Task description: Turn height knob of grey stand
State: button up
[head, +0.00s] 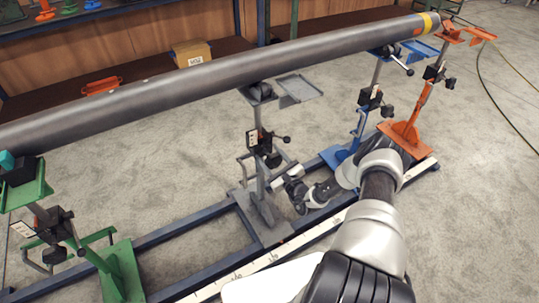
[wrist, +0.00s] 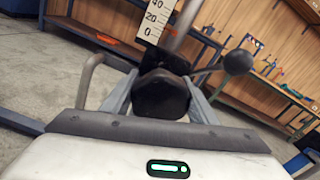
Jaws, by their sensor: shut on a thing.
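The grey stand (head: 261,195) stands on the blue rail frame under the long pipe, at the middle of the head view. Its black height knob (wrist: 162,97) fills the middle of the wrist view, below a white scale marked 20 and 40 (wrist: 155,20). My gripper (head: 280,172) reaches the stand from the right, at knob height. In the wrist view its two fingers lie on either side of the knob, and it is shut on it. In the head view the knob is partly hidden by the gripper. A lever with a black ball (wrist: 237,62) sticks out to the right of the knob.
The dark pipe (head: 200,82) runs above the stands. A green stand (head: 122,270) is at left, a blue stand (head: 345,155) and an orange stand (head: 408,135) at right. A grey loop handle (wrist: 88,75) is close left of the knob. Workbenches line the back.

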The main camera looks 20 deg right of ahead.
jog(key=shift+f, duration=0.1)
dwell(0.4)
jog(key=o, duration=1)
jog(key=shift+o, duration=0.2)
jog(key=shift+s, duration=0.1)
jog(key=s+d+p, duration=0.2)
jog(key=s+d, duration=0.1)
jog(key=s, duration=1.4)
jog(key=shift+d+p, duration=0.2)
jog(key=shift+p, duration=0.15)
